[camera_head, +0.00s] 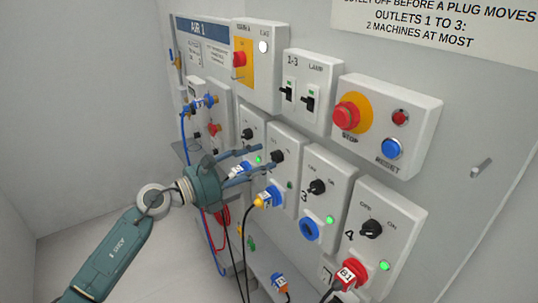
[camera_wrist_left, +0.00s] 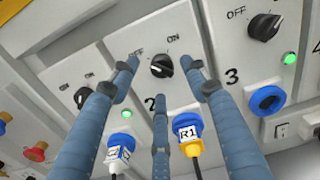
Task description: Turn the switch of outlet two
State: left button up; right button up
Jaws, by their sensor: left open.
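Outlet two's switch is a black knob (camera_head: 278,156) on a white box, with a plug with a yellow cord end (camera_head: 269,197) below it. In the left wrist view the knob (camera_wrist_left: 161,66) sits between OFF and ON labels, above a "2"; its exact setting is hard to tell. Outlet two's lamp (camera_head: 290,185) looks dark. My left gripper (camera_head: 268,158) is open in front of this box. In the wrist view its three blue fingers (camera_wrist_left: 160,80) spread to the left, right and below the knob, with no clear contact. My right gripper is out of view.
Outlet three's knob (camera_head: 317,187) and outlet four's knob (camera_head: 371,229) lie to the right, with lit green lamps. Outlet one's knob (camera_head: 247,133) is close on the left. A red stop button (camera_head: 346,116) and breakers (camera_head: 309,103) are above. Cords hang below.

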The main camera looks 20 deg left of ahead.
aim_at(272, 158)
pick_arm(q)
jog(key=x, duration=0.3)
jog(key=shift+d+p, duration=0.1)
jog(key=shift+p, duration=0.25)
jog(key=shift+w+d, duration=0.15)
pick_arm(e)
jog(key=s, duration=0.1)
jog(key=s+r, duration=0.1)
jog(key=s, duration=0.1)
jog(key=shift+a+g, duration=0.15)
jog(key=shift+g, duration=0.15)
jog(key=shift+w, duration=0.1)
